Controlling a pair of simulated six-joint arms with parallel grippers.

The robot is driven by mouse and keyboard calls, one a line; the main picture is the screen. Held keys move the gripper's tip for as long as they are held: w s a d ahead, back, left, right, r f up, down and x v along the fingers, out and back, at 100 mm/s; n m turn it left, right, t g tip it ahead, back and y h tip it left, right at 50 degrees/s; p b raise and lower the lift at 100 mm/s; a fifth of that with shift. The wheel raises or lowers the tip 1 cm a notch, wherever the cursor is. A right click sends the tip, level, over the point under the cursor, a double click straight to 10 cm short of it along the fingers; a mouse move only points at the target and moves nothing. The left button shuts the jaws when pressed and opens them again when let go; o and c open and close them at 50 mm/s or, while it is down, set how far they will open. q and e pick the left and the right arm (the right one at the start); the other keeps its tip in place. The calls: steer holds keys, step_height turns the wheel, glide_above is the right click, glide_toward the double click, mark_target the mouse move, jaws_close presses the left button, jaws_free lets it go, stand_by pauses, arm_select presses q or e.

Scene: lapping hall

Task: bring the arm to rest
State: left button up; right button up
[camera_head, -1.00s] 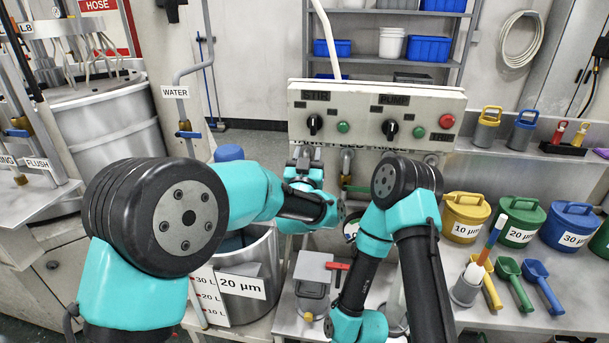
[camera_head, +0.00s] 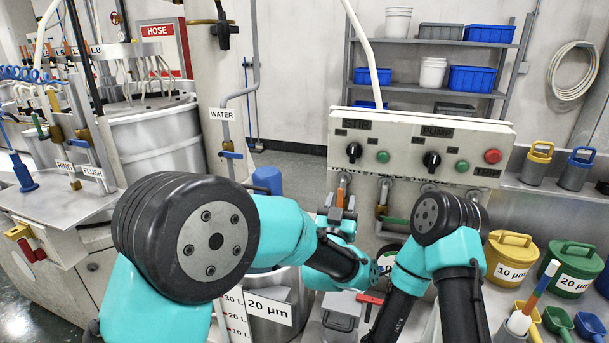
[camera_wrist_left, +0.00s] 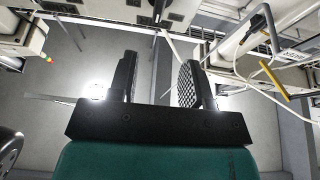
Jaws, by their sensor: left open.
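My left arm comes in from the left and bends away from me. Its gripper (camera_head: 338,206) is small in the head view, in front of the pipework under the control panel (camera_head: 420,140). In the left wrist view the gripper (camera_wrist_left: 157,78) has its two dark fingers wide apart, with nothing between them. My right arm stands at the lower middle of the head view. Its gripper is hidden or out of frame.
A steel bin marked 20 µm (camera_head: 270,322) stands below my left forearm. A red-handled valve (camera_head: 369,299) is near my right arm. Lidded tubs, yellow (camera_head: 508,256) and green (camera_head: 570,270), stand on the right bench. A steel drum (camera_head: 158,140) is at left.

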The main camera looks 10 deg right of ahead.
arm_select(q)
steer(key=w+a+f+n+g+y, duration=0.1)
steer(key=w+a+f+g+y, duration=0.1)
steer(key=a+f, duration=0.6)
steer(key=w+a+f+g+y, duration=0.1)
steer(key=w+a+f+g, duration=0.15)
steer(key=a+f, duration=0.45)
steer(key=s+a+f+n+g+y, duration=0.1)
steer(key=s+a+f+g, duration=0.1)
steer(key=a+f, duration=0.45)
steer(key=s+a+f+n+g+y, duration=0.1)
steer(key=s+a+f+g, duration=0.25)
steer(key=f, duration=0.65)
steer(key=s+a+f+n+g, duration=0.1)
steer(key=s+a+f+g, duration=0.2)
steer(key=s+a+f, duration=0.2)
steer(key=s+a+f+n+g, duration=0.1)
steer(key=s+a+f+g, duration=0.2)
steer(key=s, duration=0.8)
steer(key=s+a+f+n+g+y, duration=0.1)
steer(key=s+a+f+n+g, duration=0.1)
steer(key=s+a+f, duration=0.5)
steer(key=s+a+g, duration=0.1)
steer(key=a, duration=0.1)
steer(key=shift+a+f, duration=0.35)
